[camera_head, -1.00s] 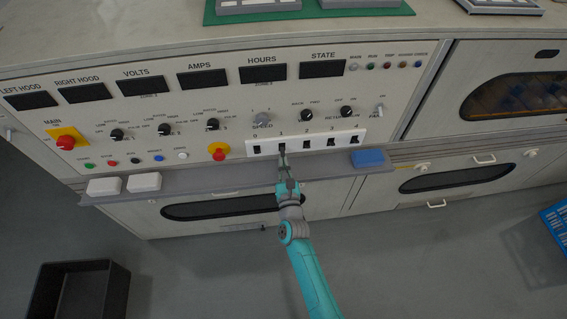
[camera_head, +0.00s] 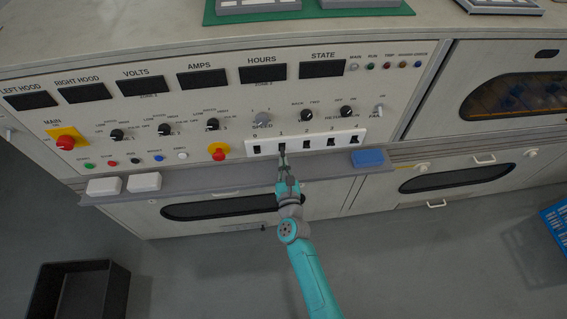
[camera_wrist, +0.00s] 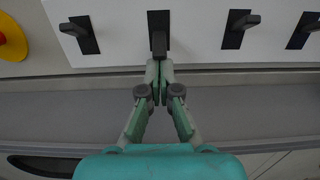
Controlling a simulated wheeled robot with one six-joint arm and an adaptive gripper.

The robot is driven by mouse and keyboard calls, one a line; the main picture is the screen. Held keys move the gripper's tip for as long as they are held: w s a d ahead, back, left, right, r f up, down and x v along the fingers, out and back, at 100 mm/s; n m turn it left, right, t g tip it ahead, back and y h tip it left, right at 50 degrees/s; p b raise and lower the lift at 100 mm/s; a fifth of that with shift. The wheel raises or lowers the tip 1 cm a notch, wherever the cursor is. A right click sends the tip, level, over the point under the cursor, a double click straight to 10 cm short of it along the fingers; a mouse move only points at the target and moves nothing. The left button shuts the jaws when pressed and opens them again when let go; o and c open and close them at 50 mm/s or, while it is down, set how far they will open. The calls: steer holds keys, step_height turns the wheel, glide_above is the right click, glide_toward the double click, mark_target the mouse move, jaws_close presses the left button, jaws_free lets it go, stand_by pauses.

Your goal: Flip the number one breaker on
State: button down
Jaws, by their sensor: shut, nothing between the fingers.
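The number one breaker (camera_head: 282,147) is a black lever on a white strip (camera_head: 318,143), under the label 1. It also shows in the wrist view (camera_wrist: 158,35), top centre, with its lever low in its black slot; the neighbouring levers sit higher in theirs. My gripper (camera_head: 283,158) is just below and in front of this breaker. In the wrist view, my gripper's fingertips (camera_wrist: 159,68) are together and empty, right under the lever. I cannot tell whether they touch it.
Breaker 0 (camera_head: 257,150) and breaker 2 (camera_head: 308,145) flank it closely. A red knob on yellow (camera_head: 218,151) is to the left. A grey ledge (camera_head: 220,173) runs below the strip, with a blue block (camera_head: 368,158) on its right and white blocks (camera_head: 144,181) on its left.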

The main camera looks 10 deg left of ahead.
steer(key=shift+s+r, duration=0.2)
steer(key=shift+r, duration=0.1)
steer(key=shift+s+d+r, duration=0.1)
steer(key=shift+s+r, duration=0.05)
steer(key=shift+r, duration=0.35)
steer(key=shift+s+d+r, duration=0.1)
steer(key=shift+s+r, duration=0.05)
steer(key=shift+r, duration=0.35)
